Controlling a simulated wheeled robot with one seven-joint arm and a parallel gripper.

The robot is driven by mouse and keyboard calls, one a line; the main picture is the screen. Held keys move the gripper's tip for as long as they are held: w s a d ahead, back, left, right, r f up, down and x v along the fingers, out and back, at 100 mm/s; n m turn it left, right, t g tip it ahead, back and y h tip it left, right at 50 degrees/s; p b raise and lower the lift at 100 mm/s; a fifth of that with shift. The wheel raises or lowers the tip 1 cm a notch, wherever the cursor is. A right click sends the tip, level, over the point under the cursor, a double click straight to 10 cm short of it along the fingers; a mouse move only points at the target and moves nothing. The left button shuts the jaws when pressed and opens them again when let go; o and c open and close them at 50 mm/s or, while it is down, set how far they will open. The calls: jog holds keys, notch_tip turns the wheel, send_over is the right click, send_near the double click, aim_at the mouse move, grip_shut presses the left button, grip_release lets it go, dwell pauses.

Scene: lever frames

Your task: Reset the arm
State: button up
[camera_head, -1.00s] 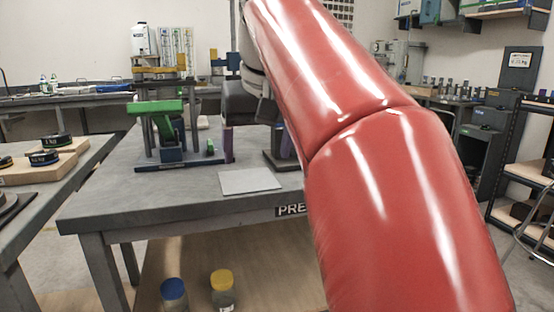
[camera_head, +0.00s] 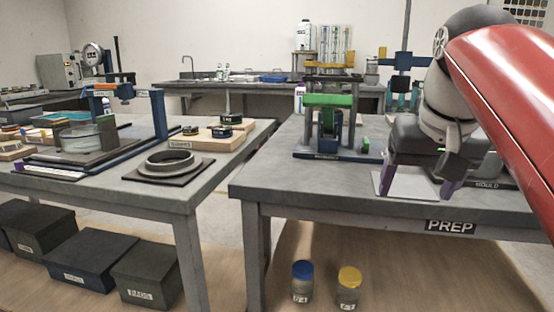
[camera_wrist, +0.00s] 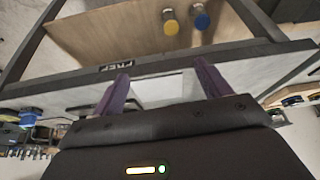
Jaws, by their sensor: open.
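My gripper (camera_head: 418,186) is at the right of the head view, over the front part of the PREP table (camera_head: 300,190). Its two purple fingers stand apart with nothing between them, and they also show in the wrist view (camera_wrist: 162,74). A pale flat plate (camera_head: 408,183) lies on the table behind the fingers in the head view; part of it shows between them in the wrist view (camera_wrist: 160,88). I cannot tell how high the fingers are above the table. My red arm covers the right edge of the head view.
A green-topped lever frame (camera_head: 328,125) stands left of my gripper. A plate labelled MOULD (camera_head: 487,184) lies to the right, partly hidden. Jars with blue (camera_head: 302,269) and yellow (camera_head: 349,275) lids stand below. A left table (camera_head: 110,188) holds a ring and weights; a floor gap separates the tables.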

jog(key=s+a+f, duration=0.2)
jog(key=s+f, duration=0.1)
jog(key=f, duration=0.5)
jog(key=s+a+f+n, duration=0.1)
jog(key=s+a+f, duration=0.2)
jog(key=f, duration=0.5)
jog(key=s+a+f+n+y, duration=0.1)
jog(key=s+a+f, duration=0.2)
jog(key=f, duration=0.6)
jog(key=shift+s+t, duration=0.4)
jog(key=shift+s, duration=0.05)
jog(key=shift+d, duration=0.1)
